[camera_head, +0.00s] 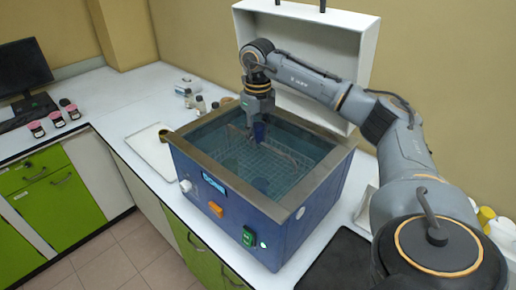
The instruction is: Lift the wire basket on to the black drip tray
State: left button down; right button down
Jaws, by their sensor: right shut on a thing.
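The wire basket (282,163) sits inside the blue ultrasonic-style bath (222,207), low in the liquid, with its mesh showing through the open top. My right gripper (259,119) reaches down over the bath from the right and is shut at the basket's upper part; the exact contact is too small to see. A dark blue item (259,131) shows just below the fingers. The black drip tray (338,264) lies on the white bench right of the bath, partly hidden by my right arm. My left gripper is out of view.
A white tray (152,147) lies left of the bath, with small bottles (200,104) behind. Yellow-capped items (487,215) stand at right.

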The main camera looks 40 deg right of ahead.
aim_at(257, 125)
notch_tip(257, 125, up, 5)
jog(key=shift+w+r+b, duration=0.1)
jog(key=shift+b, duration=0.8)
notch_tip(257, 125, up, 5)
jog(key=shift+f+p, duration=0.1)
jog(key=shift+p, duration=0.6)
notch_tip(257, 125, up, 7)
jog(key=p, duration=0.7)
jog(key=shift+p, duration=0.3)
